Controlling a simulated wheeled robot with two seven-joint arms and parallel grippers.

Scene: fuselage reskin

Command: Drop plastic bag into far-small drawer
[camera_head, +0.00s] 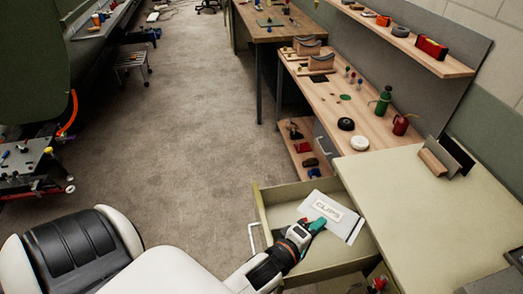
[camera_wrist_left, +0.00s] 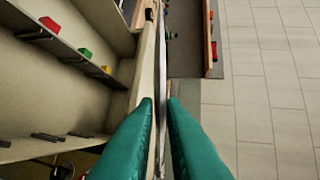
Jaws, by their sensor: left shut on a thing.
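The plastic bag (camera_head: 333,216) is flat and white with "CLIPS" lettering. My left gripper (camera_head: 316,226) has teal fingers and is shut on the bag's near left edge. In the left wrist view the bag (camera_wrist_left: 161,75) shows edge-on as a thin strip between the teal fingers (camera_wrist_left: 160,115). In the head view the bag overlaps the open pale drawer (camera_head: 259,212), whose inside it partly hides. I cannot tell how high the bag is above the drawer floor. My right gripper is not clearly seen.
The pale cabinet top (camera_head: 425,205) lies to the right of the drawer, with a brown block (camera_head: 433,162) on it. A wooden workbench (camera_head: 330,103) with a green bottle (camera_head: 383,100) and red can (camera_head: 401,124) stands behind. Open floor (camera_head: 170,130) lies to the left.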

